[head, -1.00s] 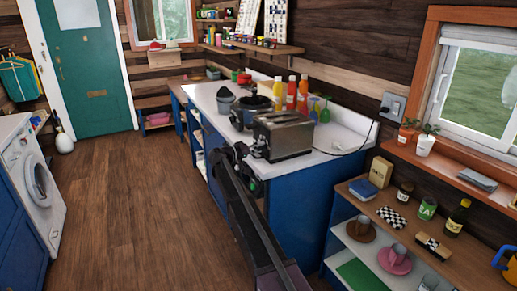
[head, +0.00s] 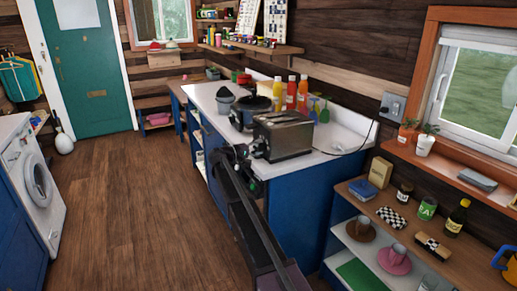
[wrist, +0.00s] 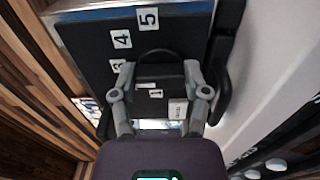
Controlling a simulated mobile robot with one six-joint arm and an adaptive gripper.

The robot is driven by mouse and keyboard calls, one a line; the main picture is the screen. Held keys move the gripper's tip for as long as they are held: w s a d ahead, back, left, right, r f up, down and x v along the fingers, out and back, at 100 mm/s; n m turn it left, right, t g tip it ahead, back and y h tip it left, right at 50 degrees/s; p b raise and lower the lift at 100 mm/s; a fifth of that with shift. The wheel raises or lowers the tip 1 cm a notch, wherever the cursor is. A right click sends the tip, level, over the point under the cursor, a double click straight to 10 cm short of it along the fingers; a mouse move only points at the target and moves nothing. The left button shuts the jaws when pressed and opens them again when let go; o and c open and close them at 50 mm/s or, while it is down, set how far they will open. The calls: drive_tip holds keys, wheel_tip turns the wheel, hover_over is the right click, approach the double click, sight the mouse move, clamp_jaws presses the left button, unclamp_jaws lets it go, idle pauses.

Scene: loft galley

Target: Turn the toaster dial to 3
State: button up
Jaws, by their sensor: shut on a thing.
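The toaster (head: 284,136) is a silver and black box on the white counter. Its dark end panel (wrist: 88,45) fills much of the wrist view and carries white number labels, with 5 (wrist: 148,18), 4 (wrist: 121,39) and a partly covered 3 (wrist: 117,66) readable. The black round dial (wrist: 156,58) lies between my grey fingertips. My gripper (wrist: 160,72) is shut on the dial; in the head view it is at the toaster's near left end (head: 252,160), partly hidden by my arm. I cannot tell which number the dial points to.
A dark pot (head: 249,112) and sauce bottles (head: 291,94) stand behind the toaster on the counter (head: 335,138). A cord (head: 345,150) runs right to the wall socket (head: 392,105). The wooden floor (head: 150,200) to the left is clear.

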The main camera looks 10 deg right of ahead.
drive_tip(key=o, duration=1.2)
drive_tip(key=shift+c, duration=0.2)
drive_tip(key=v, duration=1.2)
drive_tip(key=shift+d, duration=0.1)
